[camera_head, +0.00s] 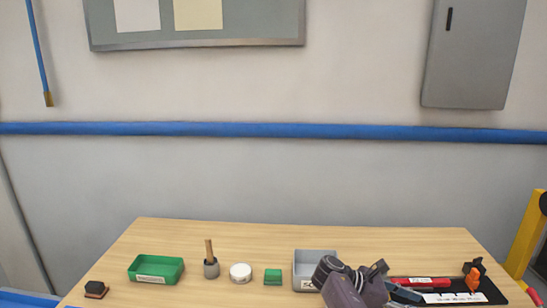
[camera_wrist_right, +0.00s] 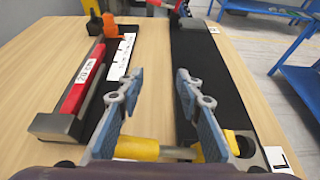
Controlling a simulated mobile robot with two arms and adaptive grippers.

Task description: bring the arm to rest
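My right gripper (camera_wrist_right: 158,76) points over the table with its two blue-padded fingers apart. Bare wood shows between the fingertips. A yellow bar-like part (camera_wrist_right: 145,149) lies low in the wrist view, partly hidden by the fingers; I cannot tell whether they touch it. In the head view my right gripper (camera_head: 396,288) is at the lower right, over the table's front part and left of the red block (camera_head: 420,282). My left gripper is not in view.
The wooden table (camera_head: 220,235) carries a green tray (camera_head: 155,268), a grey cup (camera_head: 211,269) with a stick, a white round piece (camera_head: 241,272), a green block (camera_head: 272,276) and a grey bin (camera_head: 316,256). A long black strip (camera_wrist_right: 205,60) lies right of my gripper.

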